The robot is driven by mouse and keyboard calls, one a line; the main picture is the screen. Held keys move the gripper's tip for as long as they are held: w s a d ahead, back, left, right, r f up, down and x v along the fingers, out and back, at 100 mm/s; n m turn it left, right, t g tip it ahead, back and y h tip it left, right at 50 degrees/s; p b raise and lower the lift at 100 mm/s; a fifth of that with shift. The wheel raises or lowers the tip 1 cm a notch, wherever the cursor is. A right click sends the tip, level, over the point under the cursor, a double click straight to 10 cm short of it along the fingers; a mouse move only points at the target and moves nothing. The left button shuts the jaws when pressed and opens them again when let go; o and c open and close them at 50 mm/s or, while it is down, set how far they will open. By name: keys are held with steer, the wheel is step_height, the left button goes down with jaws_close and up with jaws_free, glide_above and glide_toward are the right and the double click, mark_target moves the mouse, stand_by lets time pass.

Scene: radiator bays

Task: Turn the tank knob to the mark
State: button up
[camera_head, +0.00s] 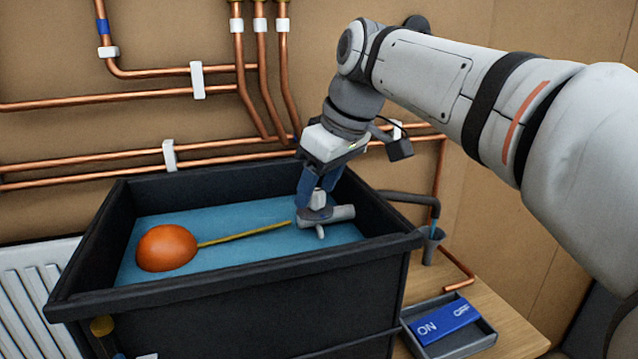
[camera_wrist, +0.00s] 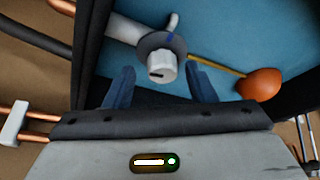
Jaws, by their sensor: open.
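The tank (camera_head: 250,275) is a black open box with blue water inside. The tank knob (camera_wrist: 163,67) is white with a dark pointer line and sits on a grey round plate (camera_wrist: 152,44). A blue mark (camera_wrist: 169,37) shows on the plate; the dark line points away from it. In the head view the knob (camera_head: 318,199) is at the right end of the tank, partly behind the fingers. My gripper (camera_head: 318,186) reaches down over it. In the wrist view the blue fingers (camera_wrist: 162,78) are open, one on each side of the knob, with gaps visible.
An orange float (camera_head: 167,248) on a yellow rod (camera_head: 245,234) lies left of the knob in the tank. The tank's black walls surround the gripper's space. Copper pipes (camera_head: 130,158) run along the wall behind.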

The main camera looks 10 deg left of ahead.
steer(key=shift+f, duration=0.1)
steer(key=shift+s+a, duration=0.1)
steer(key=c, duration=0.9)
steer(key=shift+c, duration=0.3)
